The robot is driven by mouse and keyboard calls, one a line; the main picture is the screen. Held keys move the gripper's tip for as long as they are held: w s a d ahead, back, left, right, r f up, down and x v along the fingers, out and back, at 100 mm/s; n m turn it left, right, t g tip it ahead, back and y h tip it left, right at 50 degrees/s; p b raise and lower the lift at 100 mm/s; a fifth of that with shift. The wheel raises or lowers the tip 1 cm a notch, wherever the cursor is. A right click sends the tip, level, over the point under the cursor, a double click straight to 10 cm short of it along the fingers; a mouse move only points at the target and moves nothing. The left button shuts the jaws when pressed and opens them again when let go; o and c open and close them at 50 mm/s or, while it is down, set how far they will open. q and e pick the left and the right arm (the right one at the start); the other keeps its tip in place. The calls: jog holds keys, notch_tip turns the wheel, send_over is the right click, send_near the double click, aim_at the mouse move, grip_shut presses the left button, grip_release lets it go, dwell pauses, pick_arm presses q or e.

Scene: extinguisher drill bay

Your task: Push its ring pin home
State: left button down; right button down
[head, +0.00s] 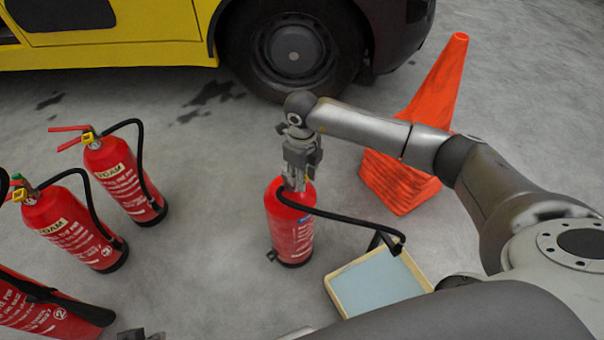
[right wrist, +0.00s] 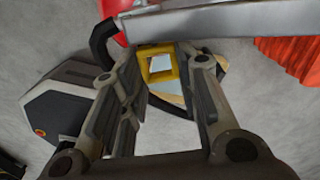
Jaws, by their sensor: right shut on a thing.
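A red extinguisher (head: 291,238) with a blue label stands upright on the floor in the middle of the head view. My right gripper (head: 296,178) is over its top and hides the valve head. In the right wrist view my right gripper (right wrist: 165,62) is shut on a yellow ring pin (right wrist: 157,49), which shows as a square loop between the fingertips. I cannot tell how far the pin sits in its hole. A small dark part at the head view's bottom edge may be my left gripper (head: 140,335); its fingers cannot be made out.
Several other red extinguishers (head: 125,180) stand at the left. A shallow tray (head: 428,279) with a pale blue bottom lies right of the middle one, under its black hose (head: 345,217). Orange cones (head: 437,90) stand behind my right arm. A yellow vehicle (head: 120,50) is at the back.

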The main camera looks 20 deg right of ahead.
jog(key=c, duration=1)
grip_release()
jog(key=shift+c, duration=0.2)
jog(key=shift+r, duration=0.1)
notch_tip(320, 180, up, 12)
